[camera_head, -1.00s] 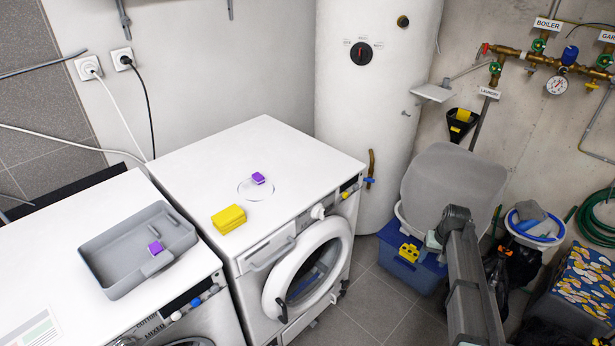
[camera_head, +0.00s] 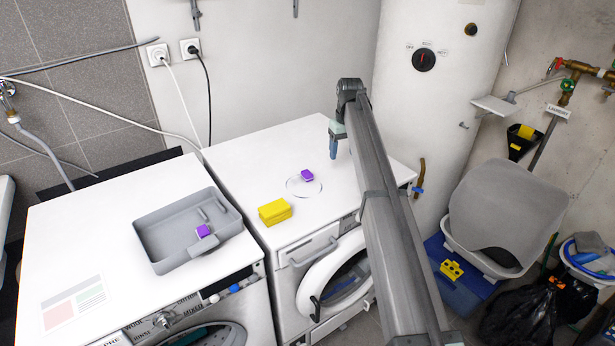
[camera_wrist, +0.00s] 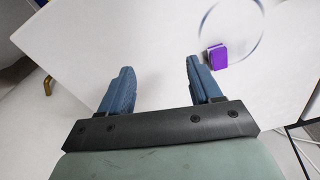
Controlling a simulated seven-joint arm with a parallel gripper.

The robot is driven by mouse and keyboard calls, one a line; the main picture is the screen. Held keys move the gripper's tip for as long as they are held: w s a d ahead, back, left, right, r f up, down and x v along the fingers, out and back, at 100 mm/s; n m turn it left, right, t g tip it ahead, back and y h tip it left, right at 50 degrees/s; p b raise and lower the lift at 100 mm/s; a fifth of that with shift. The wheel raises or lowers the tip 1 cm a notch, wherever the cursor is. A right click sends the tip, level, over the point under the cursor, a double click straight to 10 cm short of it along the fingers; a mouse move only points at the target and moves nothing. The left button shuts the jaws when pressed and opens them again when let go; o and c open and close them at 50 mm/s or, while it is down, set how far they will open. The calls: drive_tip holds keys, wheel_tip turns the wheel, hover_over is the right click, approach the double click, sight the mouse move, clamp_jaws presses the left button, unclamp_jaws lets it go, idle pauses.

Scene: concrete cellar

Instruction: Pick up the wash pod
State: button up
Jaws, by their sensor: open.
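One purple-and-white wash pod (camera_head: 307,175) lies on the right machine's white top, at the edge of a thin drawn circle (camera_head: 290,188). In the wrist view this pod (camera_wrist: 218,57) is just right of my right finger, outside the jaws. A second purple pod (camera_head: 203,231) lies in the grey tray (camera_head: 160,262) on the left machine. My gripper (camera_head: 336,140) is above the right machine's top, behind and right of the first pod. In the wrist view my gripper (camera_wrist: 160,66) is open, with nothing between its blue fingers.
A yellow sponge-like block (camera_head: 275,212) sits near the right machine's front edge. The right machine's round door (camera_head: 310,285) stands open. A tall white boiler (camera_head: 440,100) rises behind right. The top is clear around the first pod.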

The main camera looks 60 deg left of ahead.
drive_tip(key=s+a+r+n, duration=0.2)
drive_tip(key=s+a+r, duration=0.3)
drive_tip(key=s+a, duration=0.35)
hover_over(307, 173)
drive_tip(key=shift+h, duration=0.3)
drive_tip(key=f, duration=0.8)
drive_tip(key=shift+a+f, duration=0.25)
drive_tip(key=shift+f, duration=0.1)
drive_tip(key=shift+d+f, duration=0.2)
drive_tip(key=shift+f, duration=2.45)
drive_tip(key=c, duration=1.1)
drive_tip(key=shift+r, duration=0.15)
